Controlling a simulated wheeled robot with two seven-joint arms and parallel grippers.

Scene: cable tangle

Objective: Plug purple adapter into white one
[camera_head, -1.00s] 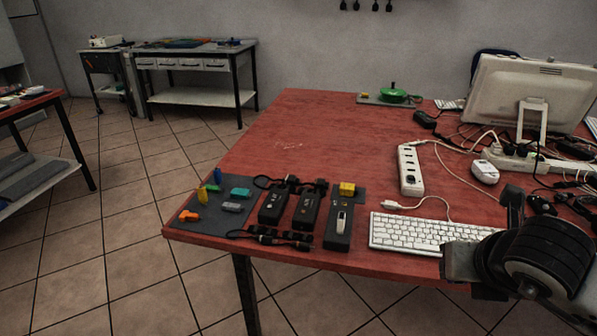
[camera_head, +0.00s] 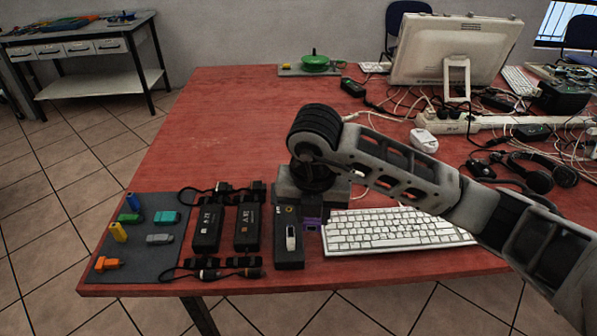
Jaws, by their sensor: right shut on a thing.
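My right gripper (camera_head: 312,210) reaches in from the right, pointing down over the table between the black tray and the keyboard. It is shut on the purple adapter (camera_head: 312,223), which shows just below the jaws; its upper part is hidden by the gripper. A small white piece (camera_head: 291,238), possibly the white adapter, lies on the black tray (camera_head: 290,262), just left of and nearer than the purple adapter. The two look apart. My left gripper is not in view.
A white keyboard (camera_head: 395,232) lies right of the gripper. Two black boxes (camera_head: 208,228) with cables and a dark mat (camera_head: 140,262) of coloured adapters lie left. A monitor (camera_head: 455,50), white mouse (camera_head: 424,140) and tangled cables fill the back right. The red table (camera_head: 225,115) is clear at back left.

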